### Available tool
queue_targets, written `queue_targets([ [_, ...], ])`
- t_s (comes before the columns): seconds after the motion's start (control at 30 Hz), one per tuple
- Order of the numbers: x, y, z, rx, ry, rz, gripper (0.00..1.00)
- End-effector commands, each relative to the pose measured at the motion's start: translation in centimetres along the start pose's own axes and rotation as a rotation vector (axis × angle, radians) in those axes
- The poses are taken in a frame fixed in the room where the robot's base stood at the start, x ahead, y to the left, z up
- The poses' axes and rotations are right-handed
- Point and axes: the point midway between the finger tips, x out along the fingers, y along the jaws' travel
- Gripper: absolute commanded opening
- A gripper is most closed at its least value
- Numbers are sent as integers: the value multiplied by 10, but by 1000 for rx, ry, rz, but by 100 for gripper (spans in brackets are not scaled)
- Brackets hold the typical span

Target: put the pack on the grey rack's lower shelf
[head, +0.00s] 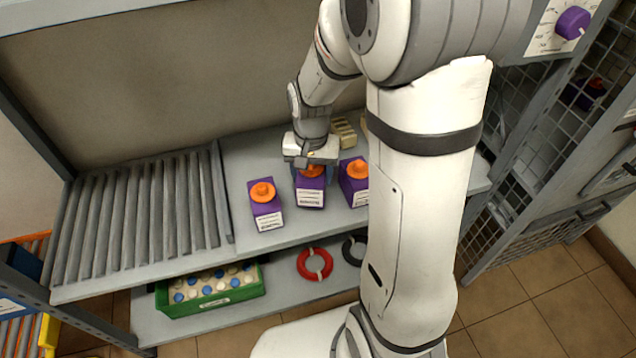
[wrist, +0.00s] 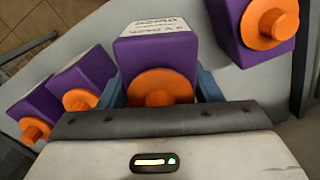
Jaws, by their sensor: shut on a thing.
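My gripper (head: 312,172) is shut on a purple pack (head: 311,196) with an orange round knob, over the grey rack's upper shelf (head: 290,235). In the wrist view this pack (wrist: 158,52) sits between my gripper's blue fingers (wrist: 160,88), its white label facing away from my palm. I cannot tell if its base touches the shelf. The lower shelf (head: 285,290) shows below the upper one, with bare room between the crate and the rings; my arm hides its right part.
Similar packs stand close on the left (head: 265,212) and right (head: 355,190). A slatted grey section (head: 140,220) fills the upper shelf's left. The lower shelf holds a green crate (head: 212,304) of cells, a red ring (head: 302,264) and a black ring (head: 347,250). A mesh cabinet (head: 530,190) stands right.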

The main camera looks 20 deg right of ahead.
Motion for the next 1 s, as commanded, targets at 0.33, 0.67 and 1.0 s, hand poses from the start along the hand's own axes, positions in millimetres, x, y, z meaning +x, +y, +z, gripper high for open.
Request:
queue_targets([
  [0.33, 35, 0, -1, 0, 1, 0, 10],
  [0.67, 41, 0, -1, 1, 4, -2, 10],
  [1.0, 44, 1, -1, 1, 2, -1, 75],
])
